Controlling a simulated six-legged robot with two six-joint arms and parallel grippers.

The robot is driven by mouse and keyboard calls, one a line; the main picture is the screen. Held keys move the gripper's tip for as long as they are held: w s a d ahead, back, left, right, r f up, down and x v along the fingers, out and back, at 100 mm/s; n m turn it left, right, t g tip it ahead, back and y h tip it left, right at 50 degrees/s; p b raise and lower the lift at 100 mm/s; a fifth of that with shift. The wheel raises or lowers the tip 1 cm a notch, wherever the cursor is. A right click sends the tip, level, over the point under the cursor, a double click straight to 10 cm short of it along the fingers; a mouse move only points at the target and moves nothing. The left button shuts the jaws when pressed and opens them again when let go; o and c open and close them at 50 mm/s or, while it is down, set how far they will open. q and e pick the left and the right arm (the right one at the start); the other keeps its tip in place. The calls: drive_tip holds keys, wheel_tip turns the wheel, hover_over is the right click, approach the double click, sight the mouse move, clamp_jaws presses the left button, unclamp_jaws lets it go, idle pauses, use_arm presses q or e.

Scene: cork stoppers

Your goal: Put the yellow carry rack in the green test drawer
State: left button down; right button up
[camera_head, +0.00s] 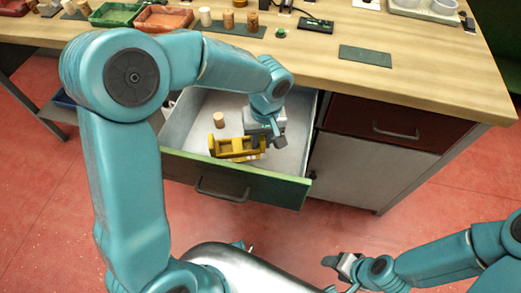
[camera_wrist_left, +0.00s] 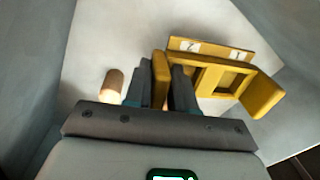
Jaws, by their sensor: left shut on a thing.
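The green test drawer (camera_head: 285,190) is pulled open under the desk, with a pale floor and a dark handle on its green front. The yellow carry rack (camera_head: 228,153) is inside the drawer's walls, near its front. My left gripper (camera_head: 264,140) reaches down into the drawer and is shut on one end plate of the rack. In the left wrist view, the rack (camera_wrist_left: 210,78) extends right from the fingers (camera_wrist_left: 164,85) and shows two white number labels. I cannot tell whether it touches the floor. My right gripper (camera_head: 338,266) is low at the right, away from the drawer; its jaws are unclear.
A cork stopper (camera_head: 219,120) stands in the drawer behind the rack; it also shows in the wrist view (camera_wrist_left: 112,84). A closed dark red drawer (camera_head: 385,125) is to the right. The desktop holds a green tray (camera_head: 116,14), an orange tray (camera_head: 164,18) and several corks.

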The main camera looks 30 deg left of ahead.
sight(260, 157)
use_arm(q)
drive_tip(key=shift+s+f, duration=0.1)
drive_tip(key=shift+f, duration=0.55)
wheel_tip(260, 157, down, 4)
drive_tip(key=shift+r+b, duration=0.2)
drive_tip(key=shift+b, duration=0.25)
drive_tip(key=shift+f, duration=0.15)
drive_tip(key=c, duration=0.9)
unclamp_jaws()
drive_tip(key=shift+c, duration=0.2)
